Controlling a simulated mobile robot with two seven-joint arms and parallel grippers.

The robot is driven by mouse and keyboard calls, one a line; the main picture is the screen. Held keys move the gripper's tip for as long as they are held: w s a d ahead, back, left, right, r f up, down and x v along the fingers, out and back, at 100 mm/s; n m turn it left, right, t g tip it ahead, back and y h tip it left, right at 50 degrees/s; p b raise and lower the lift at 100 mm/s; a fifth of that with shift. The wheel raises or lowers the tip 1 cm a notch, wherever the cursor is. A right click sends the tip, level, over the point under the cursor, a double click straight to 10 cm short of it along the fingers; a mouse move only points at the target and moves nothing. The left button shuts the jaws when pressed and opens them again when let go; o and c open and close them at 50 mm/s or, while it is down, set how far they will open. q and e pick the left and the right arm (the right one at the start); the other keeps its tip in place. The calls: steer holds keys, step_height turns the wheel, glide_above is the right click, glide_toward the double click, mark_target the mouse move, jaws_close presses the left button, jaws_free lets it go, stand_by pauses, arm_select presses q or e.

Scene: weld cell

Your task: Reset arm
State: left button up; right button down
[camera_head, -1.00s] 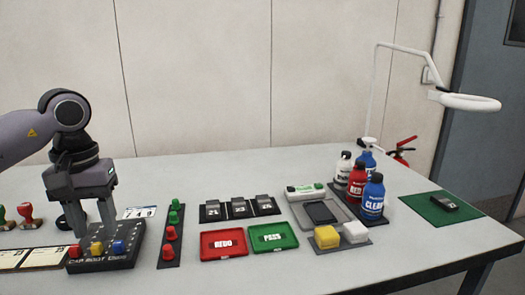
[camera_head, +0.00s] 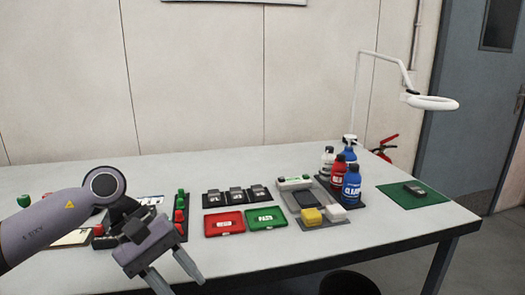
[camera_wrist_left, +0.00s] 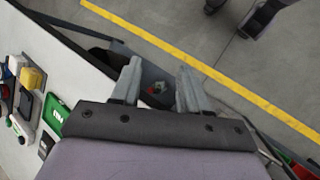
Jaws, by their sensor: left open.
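My left gripper (camera_head: 180,284) is open and empty in the head view. My left forearm covers part of the dark cap block (camera_head: 103,240) and the stamps at the table's left end. My right gripper is in neither view.
The grey table (camera_head: 310,255) holds a red tray (camera_head: 224,223), a green tray (camera_head: 266,218), several dark blocks (camera_head: 236,195), bottles (camera_head: 351,182) and a green mat (camera_head: 412,197). A dark round bin (camera_head: 349,284) stands below the front edge.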

arm_select(q)
steer(key=s+d+r+n+t+h+p, duration=0.1)
steer(key=s+d+r+n+h, duration=0.1)
steer(key=d+n+h, duration=0.45)
steer(key=s+d+r+n+h+p, duration=0.2)
steer(key=d+n+h, duration=0.4)
steer(key=n, duration=0.2)
steer(key=w+a+f+n+t+y+p, duration=0.2)
steer(key=a+f+n+t+y, duration=0.25)
steer(key=n+t, duration=0.85)
steer(key=w+a+f+n+t+y+p, duration=0.1)
steer(key=a+f+n+t+y, duration=0.35)
steer(key=n, duration=1.65)
steer(key=s+a+f+n+g+y+p, duration=0.1)
steer(key=s+a+f+n+g+y, duration=0.2)
steer(key=s+f+n, duration=0.4)
steer(key=s+a+f+n+g+y+p, duration=0.1)
steer(key=s+a+f+n+g+y, duration=0.2)
steer(key=f, duration=0.7)
steer(key=s+a+n+y, duration=0.2)
steer(key=s+a+n, duration=0.2)
steer(key=n, duration=0.1)
steer(key=shift+s+n, duration=0.25)
steer(key=shift+n, duration=0.1)
steer(key=shift+r, duration=0.1)
